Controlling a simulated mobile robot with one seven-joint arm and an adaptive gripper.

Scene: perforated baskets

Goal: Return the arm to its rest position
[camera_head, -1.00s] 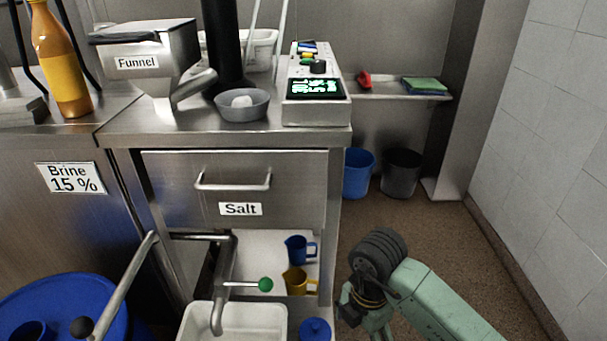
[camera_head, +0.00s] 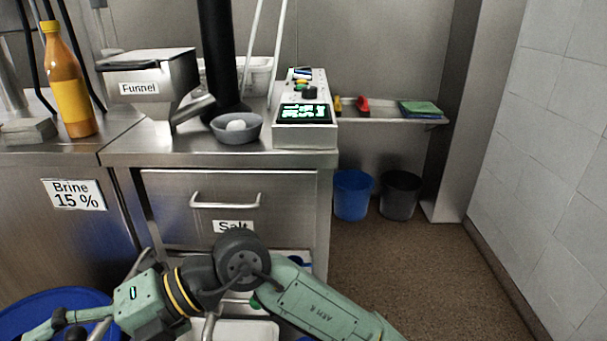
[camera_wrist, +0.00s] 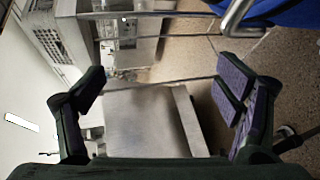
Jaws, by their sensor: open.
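My green arm crosses the bottom of the head view, in front of the Salt drawer (camera_head: 170,215). Its elbow is at the middle and its wrist reaches to the lower left. My gripper (camera_wrist: 163,85) is open in the wrist view, its two dark padded fingers wide apart with nothing between them. In the head view the gripper (camera_head: 55,322) is at the lower left, over the blue tub (camera_head: 45,298), and partly cut off by the picture edge.
The steel counter (camera_head: 140,157) holds a funnel (camera_head: 150,88), a grey bowl (camera_head: 236,135) with a white lump in it, and a scale (camera_head: 305,133). A blue bucket (camera_head: 352,203) and a dark bucket (camera_head: 399,200) stand behind. The floor (camera_head: 420,270) at right is clear.

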